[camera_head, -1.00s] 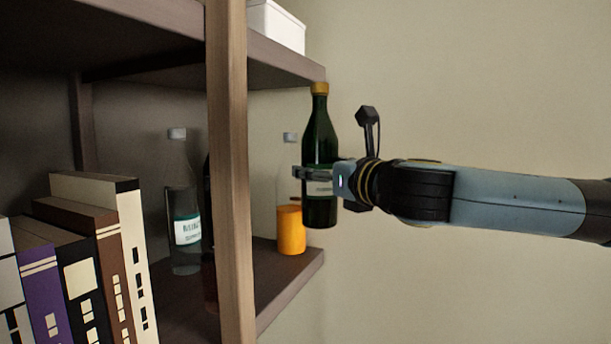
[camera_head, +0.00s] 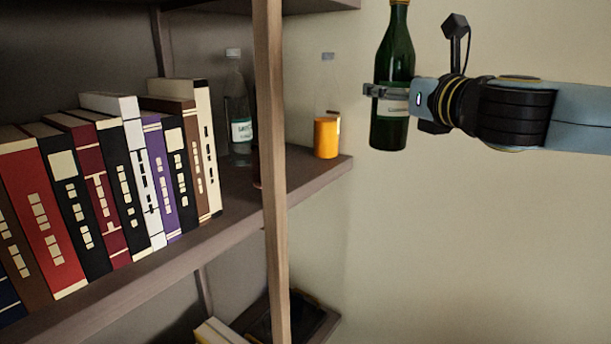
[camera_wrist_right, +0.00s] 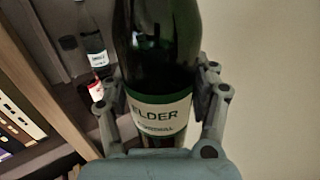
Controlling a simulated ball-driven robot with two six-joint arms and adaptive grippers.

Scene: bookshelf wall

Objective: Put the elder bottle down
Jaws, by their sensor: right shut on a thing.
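The elder bottle (camera_head: 394,60) is dark green glass with a pale label. It is upright in the air to the right of the shelf end in the head view. My right gripper (camera_head: 385,91) is shut around its lower middle, coming in from the right. In the right wrist view the elder bottle (camera_wrist_right: 158,60) fills the middle, its label reading ELDER, with the fingers of my right gripper (camera_wrist_right: 160,110) on both sides. My left gripper is in neither view.
A shelf board (camera_head: 322,172) carries a clear bottle (camera_head: 240,105), a bottle with orange contents (camera_head: 326,137) near its right end, and a row of books (camera_head: 110,180). A wooden post (camera_head: 270,180) stands in front. A lower shelf (camera_head: 325,325) shows below. Open air lies right of the shelf.

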